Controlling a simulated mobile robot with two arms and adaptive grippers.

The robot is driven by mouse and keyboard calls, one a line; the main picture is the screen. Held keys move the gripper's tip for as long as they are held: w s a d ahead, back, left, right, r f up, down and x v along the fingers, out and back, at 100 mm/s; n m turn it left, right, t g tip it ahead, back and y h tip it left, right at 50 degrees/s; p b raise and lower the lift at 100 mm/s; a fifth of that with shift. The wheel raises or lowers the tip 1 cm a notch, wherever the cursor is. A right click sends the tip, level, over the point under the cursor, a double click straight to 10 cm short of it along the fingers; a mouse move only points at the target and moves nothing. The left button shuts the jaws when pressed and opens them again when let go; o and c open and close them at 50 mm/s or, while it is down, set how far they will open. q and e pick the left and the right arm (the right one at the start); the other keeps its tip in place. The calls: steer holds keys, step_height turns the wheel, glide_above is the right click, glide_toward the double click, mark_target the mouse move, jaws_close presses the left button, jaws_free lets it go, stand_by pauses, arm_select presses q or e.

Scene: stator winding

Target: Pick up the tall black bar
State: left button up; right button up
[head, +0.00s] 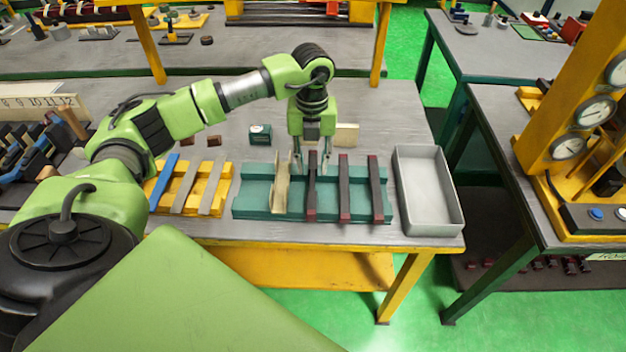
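Three black bars with dark red ends stand side by side on a teal rack (258,200) on the table. The leftmost black bar (312,190) is just right of a tan, wooden-looking piece on the same rack. The middle black bar (344,190) and the right black bar (376,190) stand further right. My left gripper (312,160) points down over the rear part of the leftmost black bar. Its fingers are apart, one on each side of that bar; I cannot tell whether they touch it. My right gripper is out of view.
The tan piece (281,190) stands close to the left finger. An empty grey tray (428,190) lies right of the rack. A yellow rack (207,190) with blue and grey strips is on the left. Small blocks and a dark green box (260,134) lie behind.

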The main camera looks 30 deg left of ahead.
mark_target(312, 180)
arm_select(q)
steer(key=shift+s+f+p, duration=0.15)
steer(key=shift+f+p, duration=0.5)
step_height(312, 180, down, 4)
steer(key=shift+r+p, duration=0.25)
steer(key=shift+p, duration=0.4)
steer(key=shift+f, duration=0.25)
jaws_close()
steer(key=shift+r, duration=0.1)
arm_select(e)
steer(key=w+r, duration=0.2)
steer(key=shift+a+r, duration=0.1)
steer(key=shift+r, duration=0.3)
